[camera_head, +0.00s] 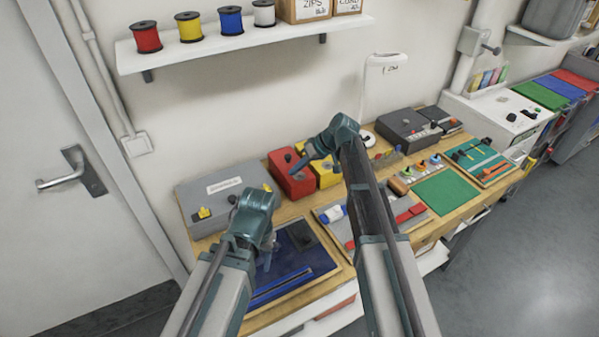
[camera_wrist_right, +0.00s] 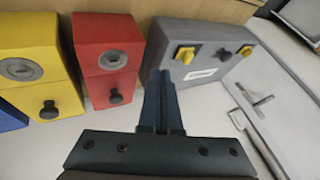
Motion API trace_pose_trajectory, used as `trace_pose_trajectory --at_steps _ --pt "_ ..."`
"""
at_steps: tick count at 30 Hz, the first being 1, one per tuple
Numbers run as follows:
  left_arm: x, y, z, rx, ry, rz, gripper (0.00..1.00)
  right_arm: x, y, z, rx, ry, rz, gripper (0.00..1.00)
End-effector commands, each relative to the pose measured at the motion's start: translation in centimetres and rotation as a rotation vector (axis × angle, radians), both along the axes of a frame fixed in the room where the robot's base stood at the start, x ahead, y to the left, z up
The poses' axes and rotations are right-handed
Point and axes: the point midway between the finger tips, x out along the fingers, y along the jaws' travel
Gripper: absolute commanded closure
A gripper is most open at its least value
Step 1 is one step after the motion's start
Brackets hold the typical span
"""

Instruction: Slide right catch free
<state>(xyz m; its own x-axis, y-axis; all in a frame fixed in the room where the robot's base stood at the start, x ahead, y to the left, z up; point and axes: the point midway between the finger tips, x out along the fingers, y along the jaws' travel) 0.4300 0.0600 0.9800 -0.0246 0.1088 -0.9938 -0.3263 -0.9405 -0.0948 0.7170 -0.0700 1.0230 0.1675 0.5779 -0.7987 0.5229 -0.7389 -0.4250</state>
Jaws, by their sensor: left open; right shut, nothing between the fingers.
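The grey box (camera_head: 225,197) with a white label stands at the left end of the bench. Its right yellow catch (camera_head: 267,187) is at the end by the red box; it also shows in the right wrist view (camera_wrist_right: 185,54). The left yellow catch (camera_head: 204,213) is at the door end, with a dark knob (camera_head: 232,199) between them. My right gripper (camera_head: 294,171) is shut and empty; in the wrist view its fingertips (camera_wrist_right: 160,76) appear just beside the right catch. Contact cannot be told. My left gripper (camera_head: 266,262) is open and empty above the blue mat.
The red box (camera_head: 293,184) and yellow box (camera_head: 326,173) stand close beside the grey box. The blue mat (camera_head: 310,262) lies in front, with a grey tray (camera_head: 334,229) of tools to its right. A shelf with spools (camera_head: 190,51) hangs above. The door (camera_head: 60,230) is left.

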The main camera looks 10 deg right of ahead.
Motion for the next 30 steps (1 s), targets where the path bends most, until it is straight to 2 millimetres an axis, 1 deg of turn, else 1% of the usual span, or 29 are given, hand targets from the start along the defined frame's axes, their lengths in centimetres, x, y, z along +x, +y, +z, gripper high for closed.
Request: trace_pose_trajectory --at_steps 1,9,12,15,18,23,30 --pt "0.0 0.0 -1.5 0.0 0.0 0.0 0.5 0.2 0.6 -1.5 0.0 0.001 0.002 1.0" --pt "0.0 0.0 -5.0 0.0 0.0 0.001 0.5 1.0 3.2 -5.0 0.0 -0.001 0.001 1.0" --pt "0.0 0.0 -4.3 0.0 0.0 0.0 0.5 0.1 4.6 -4.3 0.0 0.0 0.002 1.0" --pt "0.0 0.0 -4.2 0.0 0.0 0.0 0.5 -0.3 5.7 -4.2 0.0 0.001 0.002 1.0" --pt "0.0 0.0 -4.2 0.0 0.0 0.0 0.5 -0.5 6.3 -4.2 0.0 -0.001 0.001 1.0" --pt "0.0 0.0 -4.2 0.0 0.0 0.0 0.5 -0.7 6.8 -4.2 0.0 0.0 0.0 1.0" --pt "0.0 0.0 -4.2 0.0 0.0 0.0 0.5 -0.7 6.8 -4.2 0.0 0.001 -0.001 1.0"
